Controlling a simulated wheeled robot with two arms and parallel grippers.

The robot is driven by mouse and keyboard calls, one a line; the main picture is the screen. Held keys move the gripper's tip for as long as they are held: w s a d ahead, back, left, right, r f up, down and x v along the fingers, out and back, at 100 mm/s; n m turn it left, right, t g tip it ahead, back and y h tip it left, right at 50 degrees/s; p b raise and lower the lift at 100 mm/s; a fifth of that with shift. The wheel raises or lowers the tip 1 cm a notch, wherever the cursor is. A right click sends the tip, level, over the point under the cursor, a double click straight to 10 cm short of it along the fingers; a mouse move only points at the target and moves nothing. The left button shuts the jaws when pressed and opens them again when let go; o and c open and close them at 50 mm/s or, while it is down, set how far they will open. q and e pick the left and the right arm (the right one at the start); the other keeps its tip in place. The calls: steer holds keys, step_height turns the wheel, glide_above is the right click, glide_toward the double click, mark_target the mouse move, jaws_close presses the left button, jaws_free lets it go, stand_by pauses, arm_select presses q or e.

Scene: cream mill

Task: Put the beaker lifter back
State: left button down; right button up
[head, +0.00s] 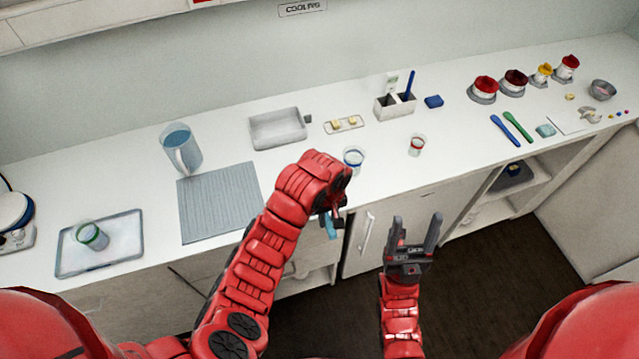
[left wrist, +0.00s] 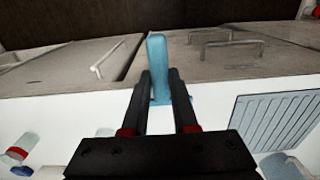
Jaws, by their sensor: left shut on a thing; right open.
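My left gripper (head: 332,212) is shut on a light-blue piece, the beaker lifter (head: 328,226), in front of the counter's front edge. In the left wrist view the lifter (left wrist: 157,55) sticks out between the two fingers of the gripper (left wrist: 162,78). Part of it is hidden by the fingers. My right gripper (head: 416,222) is open and empty, in front of the cabinets. A beaker with a blue band (head: 354,155) stands on the counter just beyond my left gripper. A red-banded beaker (head: 416,144) stands to its right. A green-banded beaker (head: 91,236) is on a tray (head: 130,250) at the far left.
A grey ribbed mat (head: 220,202) and a jug (head: 181,150) are left of my arm. A pale tray (head: 277,128), a small dish (head: 343,125) and a holder box (head: 394,106) stand behind. Blue and green tools (head: 511,128) lie at right. The front counter right of the red-banded beaker is clear.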

arm_select(q)
steer(key=w+b, duration=0.3)
steer(key=w+a+f+b, duration=0.1)
steer(key=w+b, duration=0.2)
steer(key=w, duration=0.1)
steer(key=w+f+b, duration=0.1)
steer(key=w+b, duration=0.2)
steer(key=shift+w+a, duration=0.15)
steer(key=shift+w, duration=0.2)
steer(key=shift+w+r+p, duration=0.4)
steer(key=shift+r, duration=0.1)
steer(key=shift+w+a, duration=0.15)
steer(key=shift+w, duration=0.5)
steer(key=shift+f, duration=0.1)
step_height(320, 180, down, 3)
steer(key=shift+r+p, duration=0.15)
steer(key=shift+p, duration=0.9)
steer(key=shift+f, duration=0.45)
steer(key=shift+w+f, duration=0.1)
steer(key=c, duration=0.7)
jaws_free()
